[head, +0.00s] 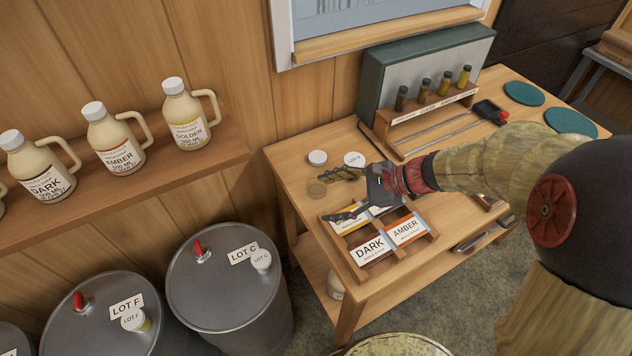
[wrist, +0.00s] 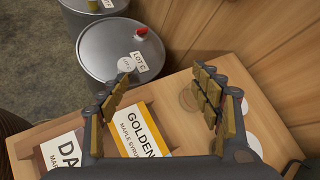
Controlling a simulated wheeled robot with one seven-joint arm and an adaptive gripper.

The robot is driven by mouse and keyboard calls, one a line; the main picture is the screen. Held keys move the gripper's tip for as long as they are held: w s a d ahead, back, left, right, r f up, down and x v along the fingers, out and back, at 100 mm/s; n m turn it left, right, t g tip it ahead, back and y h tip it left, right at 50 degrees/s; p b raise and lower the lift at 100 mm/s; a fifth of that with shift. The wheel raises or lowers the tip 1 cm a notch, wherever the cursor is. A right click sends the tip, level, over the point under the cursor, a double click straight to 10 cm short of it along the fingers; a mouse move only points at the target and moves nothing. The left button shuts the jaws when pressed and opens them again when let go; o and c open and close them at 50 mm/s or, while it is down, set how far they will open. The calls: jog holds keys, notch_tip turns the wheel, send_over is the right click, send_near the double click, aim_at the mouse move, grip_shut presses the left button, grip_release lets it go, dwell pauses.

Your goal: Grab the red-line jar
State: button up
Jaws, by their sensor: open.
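My gripper (head: 329,194) is open and empty above the left part of the table; its two fingers also spread wide in the wrist view (wrist: 162,78). A small brownish, see-through round thing (head: 317,189) lies near the fingertips in the head view. It shows partly behind the right finger in the wrist view (wrist: 187,99). Two white round lids stand behind my gripper, a plain one (head: 317,157) and a marked one (head: 355,159). White-capped jars stand on the LOT C drum (head: 261,261) and LOT F drum (head: 134,320). I cannot make out a red line on any jar.
A wooden tray (head: 362,278) with DARK, AMBER and GOLDEN cards lies under my gripper. A rack of sample vials (head: 432,103) stands at the table's back. Labelled jugs (head: 116,140) line the shelf at left. Grey drums (head: 225,290) stand left of the table.

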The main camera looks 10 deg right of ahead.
aim_at(317, 181)
jog(key=w+d+f+m+t, duration=0.1)
jog(key=w+m, duration=0.1)
jog(key=w+d+f+m+t, duration=0.1)
jog(key=w+f+m, duration=0.1)
jog(key=w+d+f+m+t+y, duration=0.1)
jog(key=w+m, duration=0.1)
jog(key=w, duration=0.1)
jog(key=shift+d+f+m+p, duration=0.15)
jog(key=shift+d+m+p, duration=0.1)
jog(key=shift+m+p, duration=0.05)
jog(key=shift+w+f, duration=0.15)
jog(key=shift+f, duration=0.05)
jog(key=b+x, duration=0.1)
jog(key=x, duration=0.1)
jog(key=b+x, duration=0.1)
jog(key=x, duration=0.4)
jog(key=shift+w+a+r+b, duration=0.2)
jog(key=shift+w+b, duration=0.1)
jog(key=shift+b, duration=0.1)
jog(key=shift+c, duration=0.6)
jog(key=c, duration=1.1)
jog(key=shift+c, duration=0.2)
